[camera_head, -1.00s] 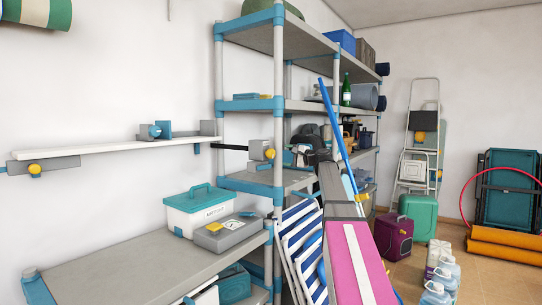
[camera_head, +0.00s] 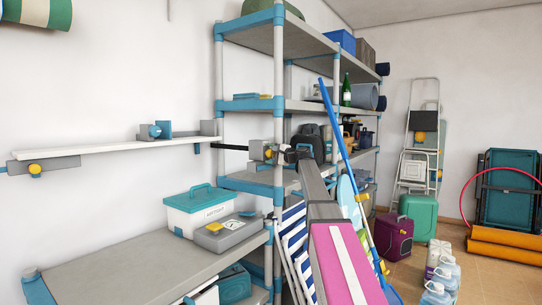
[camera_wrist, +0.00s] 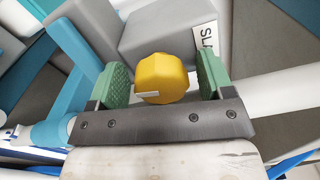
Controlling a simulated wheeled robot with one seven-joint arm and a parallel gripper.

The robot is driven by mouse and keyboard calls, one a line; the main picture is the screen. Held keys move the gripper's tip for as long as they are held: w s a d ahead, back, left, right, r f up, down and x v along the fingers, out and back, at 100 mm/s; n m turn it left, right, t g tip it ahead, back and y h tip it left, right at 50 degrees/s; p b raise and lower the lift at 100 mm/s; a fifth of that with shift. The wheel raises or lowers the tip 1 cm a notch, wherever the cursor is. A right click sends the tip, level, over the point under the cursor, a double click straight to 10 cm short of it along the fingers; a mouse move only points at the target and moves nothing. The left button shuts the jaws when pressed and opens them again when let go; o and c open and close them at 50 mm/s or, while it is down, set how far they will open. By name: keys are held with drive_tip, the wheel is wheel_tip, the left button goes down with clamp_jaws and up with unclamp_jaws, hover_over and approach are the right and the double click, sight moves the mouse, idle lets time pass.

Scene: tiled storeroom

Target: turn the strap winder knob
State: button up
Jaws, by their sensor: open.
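The yellow knob (camera_wrist: 162,78) is faceted, with a small white mark, and sits on a grey box-shaped winder (camera_wrist: 165,28) in the wrist view. In the head view the knob (camera_head: 268,153) is small, on the grey winder (camera_head: 256,150) at the shelf post. My gripper (camera_wrist: 160,80) is open, its two green pads on either side of the knob. In the head view my gripper (camera_head: 281,154) is at the knob's right. The knob's depth between the pads is hard to tell.
A dark strap (camera_head: 232,147) runs from the winder to a white plank (camera_head: 120,147) on the wall. Another yellow knob (camera_head: 35,169) is at the far left. A shelf post (camera_wrist: 75,45) is close by. A blue pole (camera_head: 345,140) leans beside my arm.

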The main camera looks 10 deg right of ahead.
drive_tip(key=c, duration=0.9)
drive_tip(key=shift+m, duration=0.8)
drive_tip(key=o, duration=0.9)
drive_tip(key=v, duration=1)
drive_tip(key=shift+s+d, duration=0.3)
